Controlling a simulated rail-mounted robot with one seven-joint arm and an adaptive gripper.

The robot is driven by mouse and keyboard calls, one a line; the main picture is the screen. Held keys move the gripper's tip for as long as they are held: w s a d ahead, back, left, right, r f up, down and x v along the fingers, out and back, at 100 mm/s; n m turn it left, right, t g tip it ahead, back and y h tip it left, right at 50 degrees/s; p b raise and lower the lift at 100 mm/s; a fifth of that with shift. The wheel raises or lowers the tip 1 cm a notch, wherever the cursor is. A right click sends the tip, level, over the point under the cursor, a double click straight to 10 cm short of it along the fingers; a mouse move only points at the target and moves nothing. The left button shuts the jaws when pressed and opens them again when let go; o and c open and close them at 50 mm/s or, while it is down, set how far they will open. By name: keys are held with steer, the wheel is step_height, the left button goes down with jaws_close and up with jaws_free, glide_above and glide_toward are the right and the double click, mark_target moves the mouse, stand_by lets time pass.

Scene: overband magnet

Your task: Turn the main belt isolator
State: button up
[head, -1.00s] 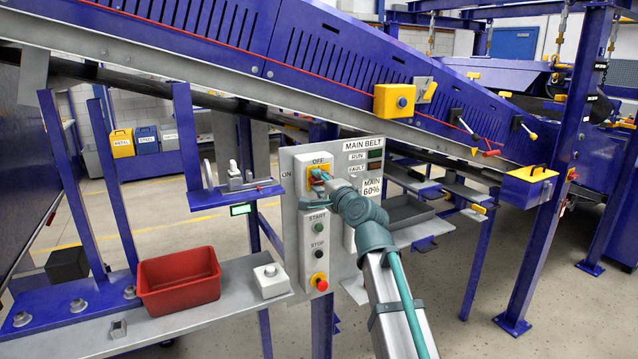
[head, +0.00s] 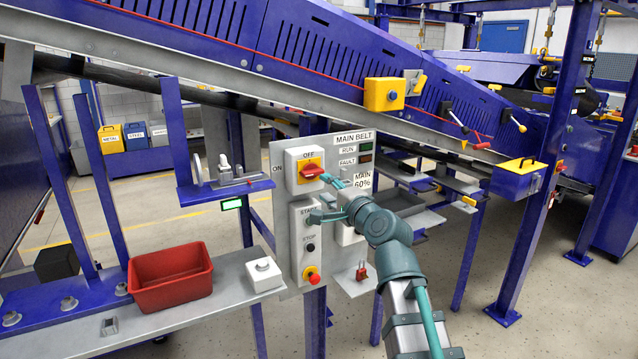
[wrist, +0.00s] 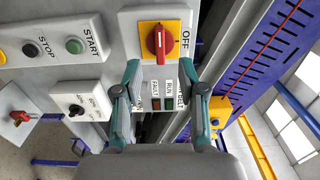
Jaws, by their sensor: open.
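The main belt isolator (head: 311,171) is a red handle on a yellow plate, on a white box at the top left of the grey MAIN BELT panel (head: 284,260). Its handle lies sideways, with OFF printed above it and ON to its left. In the wrist view the isolator (wrist: 158,41) sits at upper centre, its handle upright in that turned picture. My gripper (head: 323,198) is open and empty, in front of the panel and low right of the handle.
START (head: 311,226) and STOP (head: 310,247) buttons and a red emergency button (head: 312,275) sit below the isolator. A selector switch (wrist: 77,110) is beside them. A red padlock (head: 361,271) is on a small shelf. A red bin (head: 170,281) stands on the left bench.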

steer(key=shift+v, duration=1.05)
